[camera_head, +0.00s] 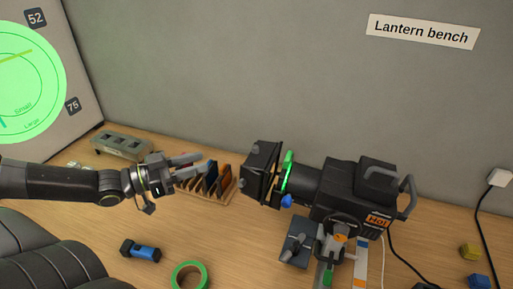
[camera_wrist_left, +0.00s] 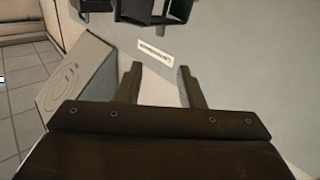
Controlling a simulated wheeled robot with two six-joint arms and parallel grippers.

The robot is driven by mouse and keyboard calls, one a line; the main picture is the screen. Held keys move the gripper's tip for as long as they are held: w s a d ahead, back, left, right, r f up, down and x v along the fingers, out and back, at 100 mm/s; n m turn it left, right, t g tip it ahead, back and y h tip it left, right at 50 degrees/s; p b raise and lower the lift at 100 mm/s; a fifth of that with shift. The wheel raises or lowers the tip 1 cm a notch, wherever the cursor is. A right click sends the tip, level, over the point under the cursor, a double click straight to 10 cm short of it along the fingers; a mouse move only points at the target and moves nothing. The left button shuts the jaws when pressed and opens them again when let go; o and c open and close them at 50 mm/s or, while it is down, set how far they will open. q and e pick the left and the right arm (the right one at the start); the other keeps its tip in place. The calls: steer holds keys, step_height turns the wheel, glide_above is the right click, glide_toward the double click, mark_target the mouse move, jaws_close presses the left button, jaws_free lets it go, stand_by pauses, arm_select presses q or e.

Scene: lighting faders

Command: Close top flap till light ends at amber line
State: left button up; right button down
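The black lantern (camera_head: 345,190) stands on the bench and points left, with its flaps (camera_head: 262,172) at the front end. I cannot clearly tell the top flap from the others. A green disc of light (camera_head: 28,95) falls on the board at the left. The amber line (camera_head: 15,57) crosses its upper part, with green both above and below it. My left gripper (camera_head: 204,162) is open and empty, left of the flaps and apart from them. Its two spread fingers show in the left wrist view (camera_wrist_left: 158,85), with dark flap parts (camera_wrist_left: 150,10) at the top edge. My right gripper is not in view.
A wooden rack of dark slats (camera_head: 222,188) stands below my left gripper. A grey block (camera_head: 122,144), a blue-and-black cylinder (camera_head: 141,251) and green tape (camera_head: 190,274) lie on the bench. A dark box (camera_head: 297,242) stands beside the lantern. Cables run at the right.

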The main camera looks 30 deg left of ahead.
arm_select(q)
steer(key=b, duration=0.5)
glide_toward(254, 146)
steer(key=w+d, duration=0.1)
steer(key=b+x, duration=0.2)
steer(key=b, duration=0.2)
steer(key=b+x, duration=0.3)
steer(key=b, duration=0.1)
steer(key=b+x, duration=0.3)
steer(key=b, duration=0.2)
steer(key=shift+w+a+f, duration=0.15)
steer(key=shift+f, duration=0.1)
steer(key=shift+w+d+r+b, duration=0.15)
steer(key=shift+w+d+b, duration=0.15)
steer(key=shift+b, duration=0.4)
steer(key=shift+r, duration=0.1)
jaws_close()
